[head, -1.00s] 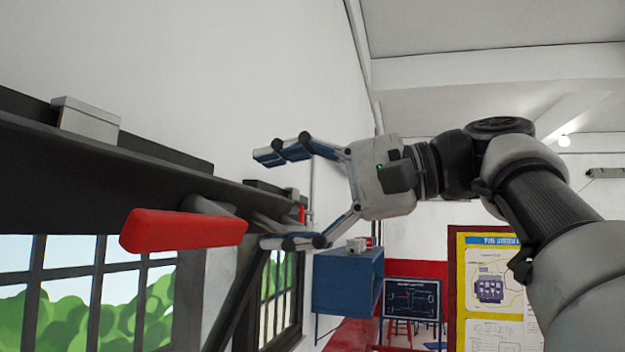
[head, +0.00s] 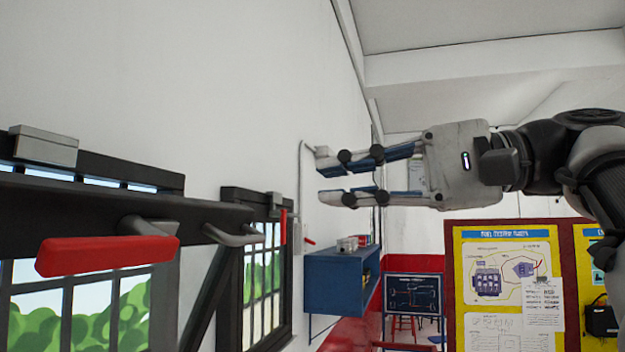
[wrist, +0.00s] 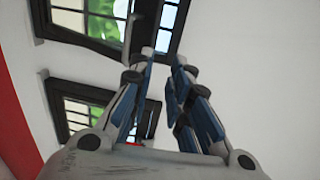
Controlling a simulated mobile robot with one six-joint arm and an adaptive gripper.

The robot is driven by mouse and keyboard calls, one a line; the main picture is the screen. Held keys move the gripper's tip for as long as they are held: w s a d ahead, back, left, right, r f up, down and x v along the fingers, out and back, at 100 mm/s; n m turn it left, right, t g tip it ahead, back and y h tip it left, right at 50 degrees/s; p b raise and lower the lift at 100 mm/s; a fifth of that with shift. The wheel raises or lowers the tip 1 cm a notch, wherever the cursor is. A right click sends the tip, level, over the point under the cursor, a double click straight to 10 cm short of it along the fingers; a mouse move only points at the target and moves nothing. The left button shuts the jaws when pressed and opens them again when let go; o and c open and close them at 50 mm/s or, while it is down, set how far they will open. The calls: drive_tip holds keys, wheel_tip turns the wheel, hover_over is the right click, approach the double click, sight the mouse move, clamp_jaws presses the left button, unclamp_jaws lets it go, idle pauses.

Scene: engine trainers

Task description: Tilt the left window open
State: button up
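The nearer, left window (head: 95,214) is at the left of the head view. Its dark sash leans into the room at the top, with a strip of sky between its top bar and the frame behind. A red handle (head: 108,256) on a grey stem sticks out from the sash. My gripper (head: 322,180) is to the right of the handle and higher in the picture, clear of it. Its fingers are apart, nearly parallel, with nothing between them. In the wrist view my gripper (wrist: 163,54) also shows a narrow empty gap.
A second window (head: 262,270) with a red handle (head: 283,227) stands farther along the wall. A blue wall cabinet (head: 340,280) is beyond it, with small items on top. A poster board (head: 505,285) stands at the right. The space around my gripper looks free.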

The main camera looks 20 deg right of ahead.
drive_tip(key=v, duration=0.4)
drive_tip(key=shift+s+d+f+p, duration=0.25)
drive_tip(key=shift+d+p, duration=0.05)
drive_tip(key=shift+w+a, duration=0.1)
drive_tip(key=shift+a, duration=0.05)
drive_tip(key=shift+c, duration=0.4)
